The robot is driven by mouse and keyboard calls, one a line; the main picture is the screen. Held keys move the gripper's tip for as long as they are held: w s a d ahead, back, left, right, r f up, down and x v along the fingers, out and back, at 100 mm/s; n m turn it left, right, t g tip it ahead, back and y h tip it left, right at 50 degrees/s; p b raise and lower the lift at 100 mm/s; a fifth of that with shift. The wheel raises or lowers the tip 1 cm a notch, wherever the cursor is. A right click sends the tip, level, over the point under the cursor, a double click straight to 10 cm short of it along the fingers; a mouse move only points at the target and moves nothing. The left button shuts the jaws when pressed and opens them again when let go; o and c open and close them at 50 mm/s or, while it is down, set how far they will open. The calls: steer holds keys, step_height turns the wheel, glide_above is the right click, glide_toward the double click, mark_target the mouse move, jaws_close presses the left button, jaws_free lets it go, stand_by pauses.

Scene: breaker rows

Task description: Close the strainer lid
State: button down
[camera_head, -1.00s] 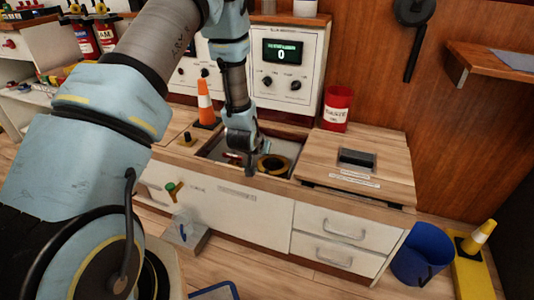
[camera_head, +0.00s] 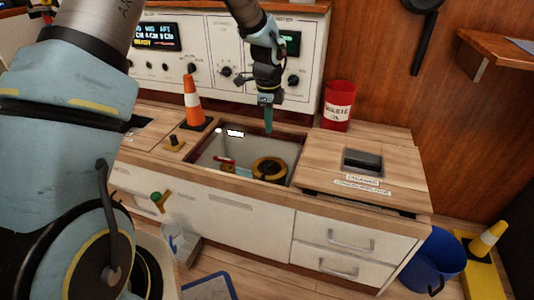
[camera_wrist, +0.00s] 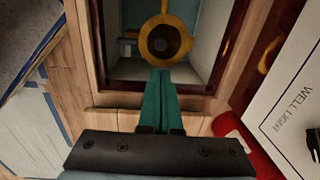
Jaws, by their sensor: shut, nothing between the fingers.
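A wooden lid panel (camera_head: 340,150) with a dark recessed handle (camera_head: 362,160) and small white labels lies on the counter right of an open well (camera_head: 205,155). The label is too small to read surely. In the well sits a yellow ring-shaped strainer (camera_head: 269,170) with a dark centre; it also shows in the wrist view (camera_wrist: 165,40). My gripper (camera_head: 268,129) is above the back right part of the well, pointing down, left of the lid and apart from it. Its teal fingers (camera_wrist: 161,75) are together and empty.
An orange-and-white cone (camera_head: 193,102) stands left of the well. A red waste can (camera_head: 338,105) stands behind the panel. A white control console (camera_head: 215,50) rises at the back. A blue bin (camera_head: 428,262) and a yellow block stand on the floor at right.

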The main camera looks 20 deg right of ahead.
mark_target(267, 166)
steer(key=f+b, duration=0.1)
steer(key=f, duration=0.3)
steer(key=f+b, duration=0.1)
steer(key=f, duration=0.4)
steer(key=f+b, duration=0.1)
steer(key=f, duration=0.3)
steer(key=shift+w+d+f, duration=0.15)
steer(key=shift+w+f, duration=0.25)
steer(key=shift+s+a+f, duration=0.15)
steer(key=shift+f, duration=0.3)
steer(key=shift+s+a+f, duration=0.1)
steer(key=shift+f, duration=0.3)
step_height(267, 166, up, 15)
steer(key=p, duration=0.6)
steer(key=shift+s+a, duration=0.3)
steer(key=shift+s, duration=0.15)
